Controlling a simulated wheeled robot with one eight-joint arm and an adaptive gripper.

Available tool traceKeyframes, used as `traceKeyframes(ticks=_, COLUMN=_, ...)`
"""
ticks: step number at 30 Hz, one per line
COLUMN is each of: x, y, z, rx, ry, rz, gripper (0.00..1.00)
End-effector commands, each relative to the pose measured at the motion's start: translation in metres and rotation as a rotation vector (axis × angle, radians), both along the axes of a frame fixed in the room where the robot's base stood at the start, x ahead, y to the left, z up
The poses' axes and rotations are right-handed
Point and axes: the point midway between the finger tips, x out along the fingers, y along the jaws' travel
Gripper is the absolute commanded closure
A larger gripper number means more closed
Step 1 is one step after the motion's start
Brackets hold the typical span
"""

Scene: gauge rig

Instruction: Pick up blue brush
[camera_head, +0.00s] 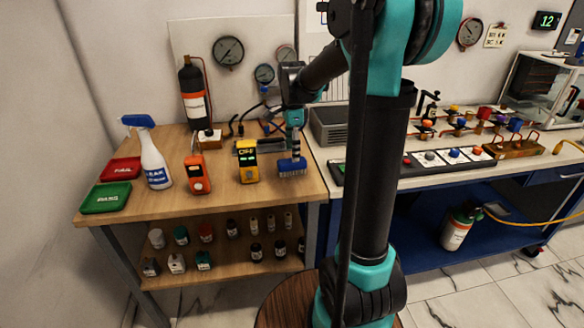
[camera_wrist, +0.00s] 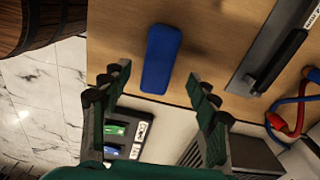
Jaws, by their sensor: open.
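The blue brush (camera_head: 292,168) rests on the wooden table near its right edge in the head view, bristles down. In the wrist view the brush's plain blue top (camera_wrist: 161,58) shows as a long rounded block, upright in the picture. My gripper (camera_wrist: 158,82) is open and empty, with one finger on each side of the brush's near end. In the head view my gripper (camera_head: 294,142) hangs down just above the brush. I cannot tell how small the height gap is. No contact between fingers and brush shows.
A yellow meter (camera_head: 246,162) stands close left of the brush. An orange meter (camera_head: 197,175), a spray bottle (camera_head: 152,160), and red (camera_head: 121,169) and green (camera_head: 106,198) trays are farther left. A white bench (camera_head: 440,170) adjoins right. A wooden barrel (camera_wrist: 25,22) shows beside the table.

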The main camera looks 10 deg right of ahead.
Motion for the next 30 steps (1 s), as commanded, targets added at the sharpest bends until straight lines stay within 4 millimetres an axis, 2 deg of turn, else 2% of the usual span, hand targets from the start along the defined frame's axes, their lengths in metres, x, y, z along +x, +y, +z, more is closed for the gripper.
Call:
traceKeyframes(ticks=4, x=0.0, y=0.0, z=-0.01, rx=0.0, ry=0.0, rz=0.0, gripper=0.4)
traceKeyframes(ticks=13, x=-0.002, y=0.002, z=-0.049, rx=0.0, ry=0.0, rz=0.0, gripper=0.4)
traceKeyframes(ticks=22, x=-0.002, y=0.002, z=-0.053, rx=0.0, ry=0.0, rz=0.0, gripper=0.4)
traceKeyframes(ticks=23, x=-0.002, y=0.002, z=-0.053, rx=0.0, ry=0.0, rz=0.0, gripper=0.41)
traceKeyframes(ticks=30, x=-0.002, y=0.002, z=-0.053, rx=0.0, ry=0.0, rz=0.0, gripper=0.71)
